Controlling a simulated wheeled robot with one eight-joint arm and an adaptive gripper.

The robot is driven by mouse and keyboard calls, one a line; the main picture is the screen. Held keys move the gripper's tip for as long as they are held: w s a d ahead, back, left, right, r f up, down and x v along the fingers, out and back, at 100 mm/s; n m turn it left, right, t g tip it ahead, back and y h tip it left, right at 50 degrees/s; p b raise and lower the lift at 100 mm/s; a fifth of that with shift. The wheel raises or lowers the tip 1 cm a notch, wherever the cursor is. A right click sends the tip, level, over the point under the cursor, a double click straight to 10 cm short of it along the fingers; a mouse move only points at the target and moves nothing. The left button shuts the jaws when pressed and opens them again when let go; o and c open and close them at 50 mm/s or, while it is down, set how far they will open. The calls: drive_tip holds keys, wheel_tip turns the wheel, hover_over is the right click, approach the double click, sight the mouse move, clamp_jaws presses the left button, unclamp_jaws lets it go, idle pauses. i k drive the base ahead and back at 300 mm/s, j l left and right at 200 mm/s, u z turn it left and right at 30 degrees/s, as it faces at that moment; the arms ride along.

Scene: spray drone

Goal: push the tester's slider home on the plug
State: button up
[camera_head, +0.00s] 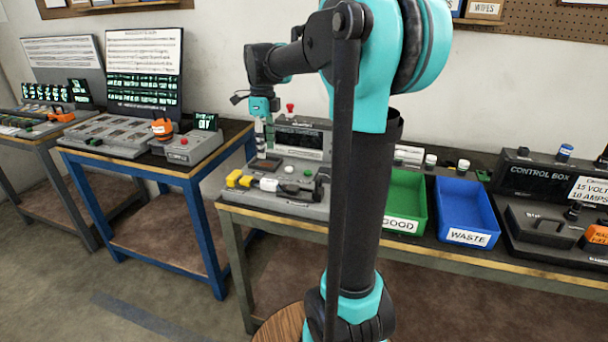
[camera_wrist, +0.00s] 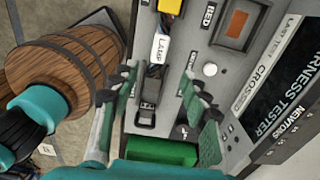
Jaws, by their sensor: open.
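The grey harness tester (camera_head: 300,150) stands on the bench left of my arm; its panel also fills the right of the wrist view (camera_wrist: 275,130). My gripper (camera_wrist: 158,102) is open, its fingers apart over the tester; in the head view (camera_head: 265,152) it hangs above the panel. Between the fingers, a dark slider piece (camera_wrist: 146,114) lies in its track. Just above it in the picture is a dark plug with coloured wires (camera_wrist: 155,78), and a white tag reading LAMP (camera_wrist: 162,48). Whether the slider touches the plug I cannot tell. A yellow connector (camera_wrist: 170,6) is at the top edge.
A green bin (camera_head: 405,200) marked GOOD and a blue bin (camera_head: 465,207) marked WASTE stand to the right, then a control box (camera_head: 540,175). A wooden barrel (camera_wrist: 65,65) is beside the bench.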

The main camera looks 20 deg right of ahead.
sight(318, 193)
drive_tip(key=k+l, duration=0.7)
drive_tip(key=l, duration=0.1)
